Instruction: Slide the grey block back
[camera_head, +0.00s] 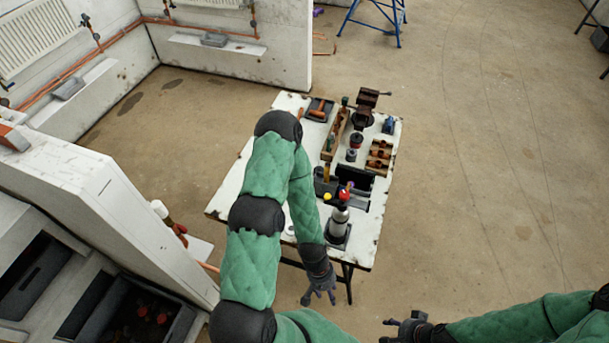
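Two grey blocks show in the head view. One grey block (68,88) lies on a pale ledge under the left radiator. The other grey block (214,40) lies on a ledge of the back wall. I cannot tell which one the task names. My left gripper (318,298) hangs at the near edge of the white table, far from both blocks. Its fingers look spread and it appears empty. My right gripper (388,331) is low at the bottom of the view, away from the table. Its fingers look apart, with nothing visible between them.
The white table (236,192) holds a vice (366,104), a wooden tool tray (336,134), a grey bottle (340,217) and several small items. A white partition (110,205) stands at the left. A blue stepladder (376,14) stands at the back.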

